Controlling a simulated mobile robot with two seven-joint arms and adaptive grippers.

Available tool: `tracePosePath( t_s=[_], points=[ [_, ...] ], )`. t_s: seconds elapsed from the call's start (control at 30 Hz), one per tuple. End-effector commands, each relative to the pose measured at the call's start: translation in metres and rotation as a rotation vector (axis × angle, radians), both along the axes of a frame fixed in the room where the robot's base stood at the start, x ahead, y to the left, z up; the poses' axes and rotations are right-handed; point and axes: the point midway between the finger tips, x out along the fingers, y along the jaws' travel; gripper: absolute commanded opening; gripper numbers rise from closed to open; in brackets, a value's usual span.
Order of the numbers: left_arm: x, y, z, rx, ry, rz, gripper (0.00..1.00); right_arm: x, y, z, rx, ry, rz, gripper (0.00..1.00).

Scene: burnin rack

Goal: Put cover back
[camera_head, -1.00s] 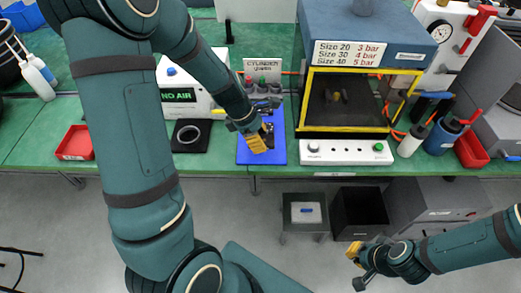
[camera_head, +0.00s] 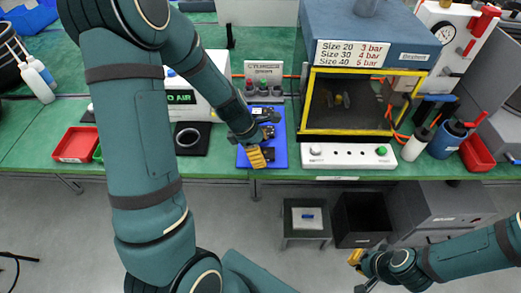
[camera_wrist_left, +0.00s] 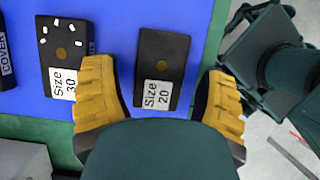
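A dark block labelled COVER (camera_wrist_left: 5,55) lies on the blue mat (camera_wrist_left: 115,15), cut off by the left edge of the left wrist view. A black block labelled Size 20 (camera_wrist_left: 163,62) and a black block labelled Size 30 with small white bits on it (camera_wrist_left: 62,45) lie beside it. My left gripper (camera_wrist_left: 160,115) is open over the mat. Its yellow fingers are spread on either side of the Size 20 block, with nothing visibly held. In the head view my left gripper (camera_head: 262,148) hides part of the blue mat (camera_head: 243,160). My right gripper (camera_head: 358,270) hangs low, away from the bench.
The yellow-framed chamber (camera_head: 350,73) stands right of the mat, with a white button panel (camera_head: 347,156) in front. A white air unit (camera_head: 215,68) and a black pad with a ring (camera_head: 202,137) are left. A red tray (camera_head: 76,145) sits further left.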

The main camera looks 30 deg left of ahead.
Motion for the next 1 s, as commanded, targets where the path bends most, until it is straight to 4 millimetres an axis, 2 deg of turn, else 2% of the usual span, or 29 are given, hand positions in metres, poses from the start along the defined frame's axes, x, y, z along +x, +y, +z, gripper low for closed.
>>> tracePosePath(
  t_s=[0.17,0.27,0.7,0.83,1.0],
  points=[
    [0.000,0.000,0.002,0.000,0.000,0.000,0.73,0.000,0.000,0.001,0.000,0.000,0.000,0.00],
    [-0.001,0.002,0.010,-0.001,-0.001,0.001,0.73,-0.001,0.000,0.005,0.000,0.002,0.001,0.00],
    [-0.017,0.029,0.089,0.000,-0.002,0.001,0.73,-0.007,0.001,0.042,0.004,0.018,0.004,0.00],
    [-0.021,0.035,0.104,0.000,-0.002,-0.001,0.73,-0.007,0.001,0.047,0.004,0.017,0.002,0.00],
    [-0.024,0.039,0.113,0.000,0.000,0.001,0.73,-0.007,0.001,0.050,0.003,0.017,0.001,0.00]
  ],
)
